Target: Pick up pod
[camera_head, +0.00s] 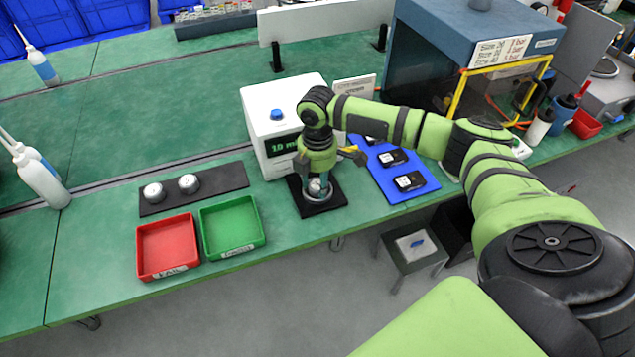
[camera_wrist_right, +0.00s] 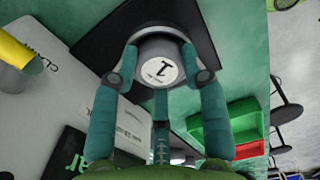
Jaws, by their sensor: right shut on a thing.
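A round white-grey pod (camera_wrist_right: 160,70) with a label marked 1 shows in the right wrist view. My right gripper (camera_wrist_right: 164,63) is shut on it, one finger on each side. In the head view my right gripper (camera_head: 318,190) points down over a black pad (camera_head: 322,208) in front of a white tester box (camera_head: 268,103). The pod (camera_head: 316,185) is partly hidden there by the fingers, and I cannot tell whether it touches the pad. Two more round pods (camera_head: 153,192) (camera_head: 189,183) stand on a black strip (camera_head: 232,174) to the left. My left gripper is out of view.
A blue mat (camera_head: 393,183) with black modules lies right of the pad. White bottles (camera_head: 42,178) stand far left. The green bench behind the strip is clear.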

